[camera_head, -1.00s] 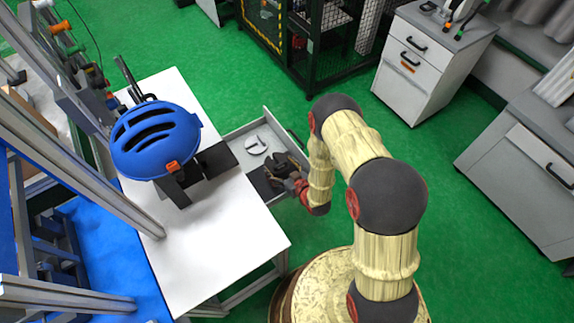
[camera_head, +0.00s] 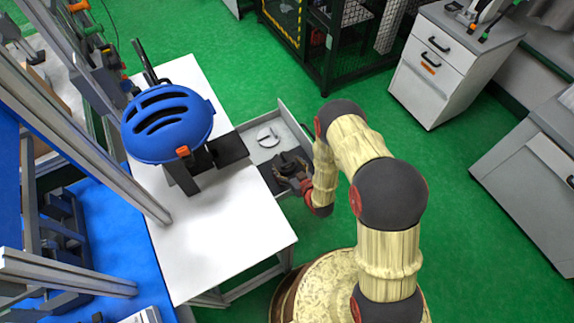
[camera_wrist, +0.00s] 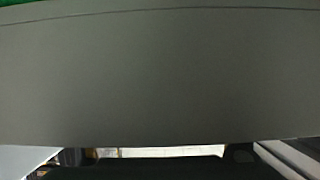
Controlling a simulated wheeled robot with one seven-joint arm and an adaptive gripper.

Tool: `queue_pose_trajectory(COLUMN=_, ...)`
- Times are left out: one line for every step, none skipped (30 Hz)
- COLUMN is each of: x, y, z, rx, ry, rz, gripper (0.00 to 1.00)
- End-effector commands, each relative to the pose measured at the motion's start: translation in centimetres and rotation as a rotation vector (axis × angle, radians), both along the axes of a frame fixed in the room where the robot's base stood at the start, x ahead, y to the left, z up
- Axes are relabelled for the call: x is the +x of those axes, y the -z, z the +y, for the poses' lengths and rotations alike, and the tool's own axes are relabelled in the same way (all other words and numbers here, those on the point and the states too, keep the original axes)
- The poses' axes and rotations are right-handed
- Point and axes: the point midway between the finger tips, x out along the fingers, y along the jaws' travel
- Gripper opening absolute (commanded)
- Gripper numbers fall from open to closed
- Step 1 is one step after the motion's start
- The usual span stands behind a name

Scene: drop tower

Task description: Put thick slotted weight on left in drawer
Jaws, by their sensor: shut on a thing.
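My gripper (camera_head: 290,172) is over the near part of the open drawer (camera_head: 283,107) in the head view, pointing left. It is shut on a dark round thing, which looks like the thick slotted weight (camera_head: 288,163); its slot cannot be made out. A pale slotted weight (camera_head: 267,137) lies on the drawer floor, beyond my gripper. In the wrist view, a plain grey surface fills most of the picture. Dark gripper parts (camera_wrist: 160,160) show along the bottom edge, with a pale strip between them; the held thing is not clear there.
A white table (camera_head: 215,240) stands left of the drawer. A blue helmet (camera_head: 168,122) on a dark stand is on it. A metal frame (camera_head: 95,130) rises at the left. Green floor (camera_head: 400,170) is clear right of my arm, before the white cabinet (camera_head: 440,60).

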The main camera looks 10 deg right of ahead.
Motion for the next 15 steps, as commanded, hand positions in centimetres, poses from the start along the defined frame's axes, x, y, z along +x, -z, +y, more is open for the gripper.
queue_pose_trajectory(x=0.39, y=-0.36, z=0.04, rx=0.002, ry=0.000, rz=-0.011, gripper=0.17)
queue_pose_trajectory(x=0.38, y=-0.29, z=0.04, rx=0.002, ry=0.000, rz=-0.011, gripper=0.17)
queue_pose_trajectory(x=0.38, y=-0.17, z=0.04, rx=0.002, ry=0.000, rz=-0.011, gripper=0.17)
queue_pose_trajectory(x=0.38, y=-0.10, z=0.04, rx=0.002, ry=0.000, rz=-0.011, gripper=0.17)
queue_pose_trajectory(x=-0.04, y=0.25, z=-0.01, rx=0.000, ry=0.000, rz=0.001, gripper=0.79)
queue_pose_trajectory(x=-0.04, y=0.22, z=-0.01, rx=0.000, ry=0.000, rz=0.001, gripper=0.81)
queue_pose_trajectory(x=-0.05, y=0.22, z=-0.01, rx=0.000, ry=0.000, rz=0.001, gripper=0.83)
queue_pose_trajectory(x=-0.05, y=0.22, z=-0.01, rx=0.000, ry=0.000, rz=0.001, gripper=0.85)
queue_pose_trajectory(x=-0.05, y=0.22, z=-0.01, rx=0.000, ry=0.000, rz=0.001, gripper=0.87)
queue_pose_trajectory(x=-0.05, y=0.22, z=-0.01, rx=0.000, ry=0.000, rz=0.001, gripper=0.89)
queue_pose_trajectory(x=-0.05, y=0.22, z=-0.01, rx=0.000, ry=0.000, rz=0.001, gripper=0.90)
queue_pose_trajectory(x=-0.05, y=0.22, z=-0.01, rx=0.000, ry=0.000, rz=0.001, gripper=0.93)
queue_pose_trajectory(x=-0.04, y=0.23, z=-0.01, rx=0.000, ry=0.000, rz=0.001, gripper=0.94)
queue_pose_trajectory(x=-0.04, y=0.23, z=-0.01, rx=0.000, ry=0.000, rz=0.001, gripper=0.95)
queue_pose_trajectory(x=-0.04, y=0.23, z=-0.01, rx=0.000, ry=0.000, rz=0.001, gripper=0.95)
